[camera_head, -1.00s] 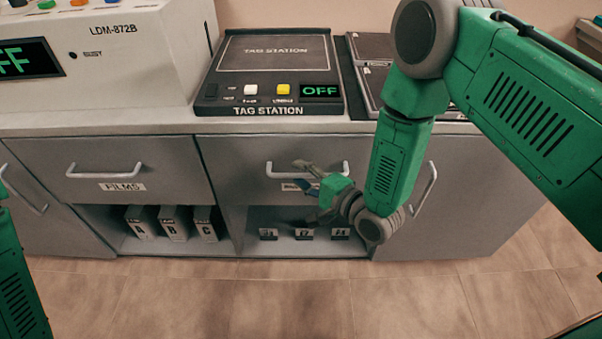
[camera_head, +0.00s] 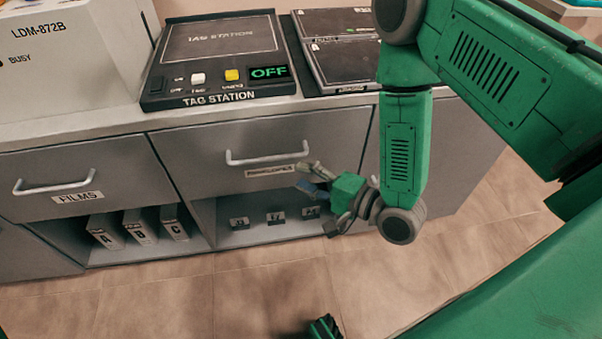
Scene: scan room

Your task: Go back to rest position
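My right arm comes in from the right and hangs down in front of the cabinet. My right gripper (camera_head: 312,197) is at its end, fingers pointing left, just in front of the right end of the drawer marked as envelopes. Its fingers are spread apart with nothing between them. The gripper is apart from the drawer handle (camera_head: 268,158), as far as I can tell. My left gripper is not in view.
The grey cabinet (camera_head: 130,181) has a "FILMS" drawer and open shelves with binders (camera_head: 138,228) and small labelled blocks (camera_head: 276,218). On top stand the tag station (camera_head: 219,85), reading OFF, dark trays (camera_head: 345,62) and a white machine (camera_head: 70,55). The floor (camera_head: 230,290) in front is clear.

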